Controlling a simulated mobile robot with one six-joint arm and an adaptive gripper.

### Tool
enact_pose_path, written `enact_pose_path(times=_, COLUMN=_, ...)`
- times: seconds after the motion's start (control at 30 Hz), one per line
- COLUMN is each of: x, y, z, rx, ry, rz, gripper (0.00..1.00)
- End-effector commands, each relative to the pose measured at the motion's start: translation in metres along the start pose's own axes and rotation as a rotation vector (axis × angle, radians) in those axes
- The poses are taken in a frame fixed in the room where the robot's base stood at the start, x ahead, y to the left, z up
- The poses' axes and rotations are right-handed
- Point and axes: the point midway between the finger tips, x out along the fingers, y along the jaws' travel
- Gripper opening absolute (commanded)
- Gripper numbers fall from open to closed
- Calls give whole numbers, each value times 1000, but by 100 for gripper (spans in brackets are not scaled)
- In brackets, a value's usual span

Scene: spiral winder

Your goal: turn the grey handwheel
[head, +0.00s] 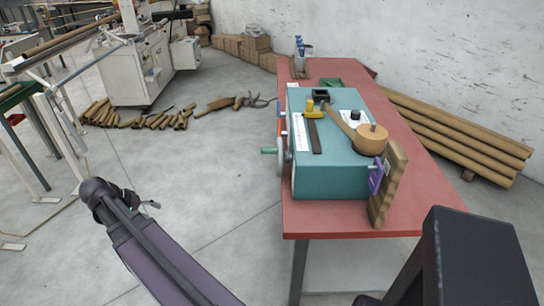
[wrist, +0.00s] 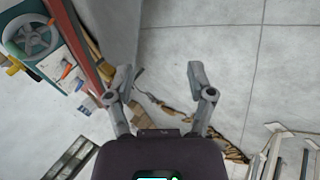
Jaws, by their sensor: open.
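The grey handwheel (head: 283,158) is seen edge-on in the head view, on the left side of a teal machine box (head: 330,178). A green handle (head: 269,150) sticks out from it to the left.
The box stands on a red table (head: 410,190), with a wooden board (head: 388,185) and a purple clamp (head: 376,176) at its front right. Orange and white parts sit near the wheel. Cardboard tubes (head: 150,118) lie on the floor behind.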

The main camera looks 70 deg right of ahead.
Motion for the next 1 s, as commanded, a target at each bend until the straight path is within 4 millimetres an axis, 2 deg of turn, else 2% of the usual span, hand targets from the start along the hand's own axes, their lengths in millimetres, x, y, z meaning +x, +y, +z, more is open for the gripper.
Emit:
enact_pose_path(times=0.03, x=16, y=11, z=-16, rx=68, ry=-7, rz=53, gripper=70)
enact_pose_path(times=0.2, x=50, y=62, z=-51, rx=292, ry=-12, rz=244, gripper=70)
enact_pose_path(times=0.5, x=101, y=158, z=-96, rx=673, ry=17, rz=594, gripper=70)
enact_pose_path(times=0.8, x=139, y=248, z=-120, rx=998, ry=100, rz=946, gripper=70)
enact_pose_path(times=1.0, x=150, y=282, z=-123, rx=1110, ry=152, rz=1087, gripper=70)
